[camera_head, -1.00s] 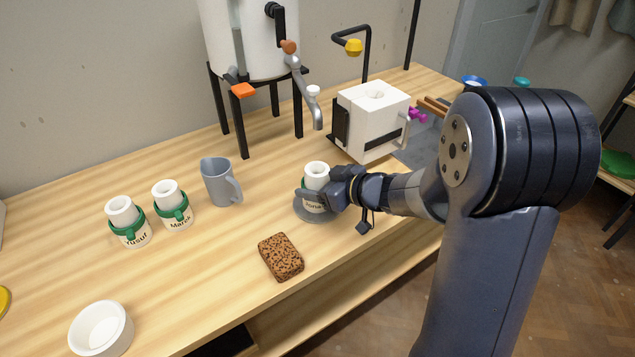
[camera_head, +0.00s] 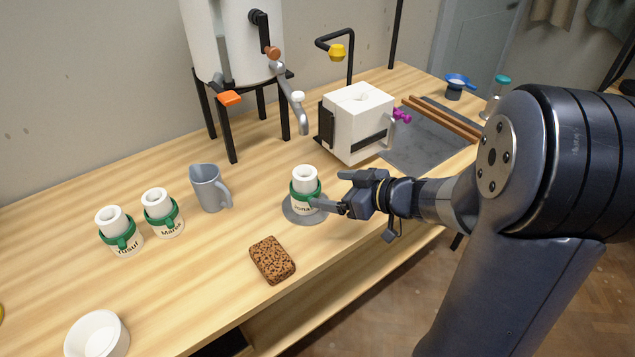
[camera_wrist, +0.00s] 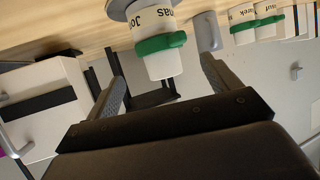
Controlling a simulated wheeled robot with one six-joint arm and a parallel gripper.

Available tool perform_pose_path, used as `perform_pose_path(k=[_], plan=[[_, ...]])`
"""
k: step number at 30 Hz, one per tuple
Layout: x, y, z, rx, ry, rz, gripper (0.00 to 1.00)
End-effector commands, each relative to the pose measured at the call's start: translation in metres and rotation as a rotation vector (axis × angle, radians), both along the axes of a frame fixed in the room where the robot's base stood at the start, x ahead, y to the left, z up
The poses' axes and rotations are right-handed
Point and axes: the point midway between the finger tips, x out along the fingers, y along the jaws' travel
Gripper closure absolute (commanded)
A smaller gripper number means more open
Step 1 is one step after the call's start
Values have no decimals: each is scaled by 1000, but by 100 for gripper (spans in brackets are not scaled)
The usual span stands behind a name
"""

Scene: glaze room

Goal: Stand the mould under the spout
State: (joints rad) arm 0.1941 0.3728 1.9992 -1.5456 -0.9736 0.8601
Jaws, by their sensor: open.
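A white, narrow-necked mould (camera_head: 305,183) with a green band and a label reading "Jonas" stands upright on a grey disc (camera_head: 290,215). The metal spout (camera_head: 301,118) of the tank appears above it in the head view; I cannot tell whether it is exactly overhead. My gripper (camera_head: 343,192) is open, just right of the mould and apart from it. In the wrist view the mould (camera_wrist: 159,60) appears upside down, ahead between my spread fingers. Two similar moulds, labelled "Yusuf" (camera_head: 120,235) and "Marek" (camera_head: 162,217), stand at the left.
A grey jug (camera_head: 208,190) stands left of the disc, and a brown speckled sponge (camera_head: 272,260) lies in front. A white block (camera_head: 350,125) with a purple knob stands behind my gripper. A white bowl (camera_head: 97,336) is at the front left. The tank (camera_head: 220,40) stands on black legs.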

Motion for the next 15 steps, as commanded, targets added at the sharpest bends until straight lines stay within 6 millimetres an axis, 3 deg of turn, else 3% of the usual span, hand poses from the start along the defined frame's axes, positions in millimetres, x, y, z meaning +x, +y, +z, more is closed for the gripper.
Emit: perform_pose_path(k=[6, 15], plan=[[-14, -20, 11, 0, -1, -2, 16], [-18, -23, 12, 0, 0, 1, 16]])
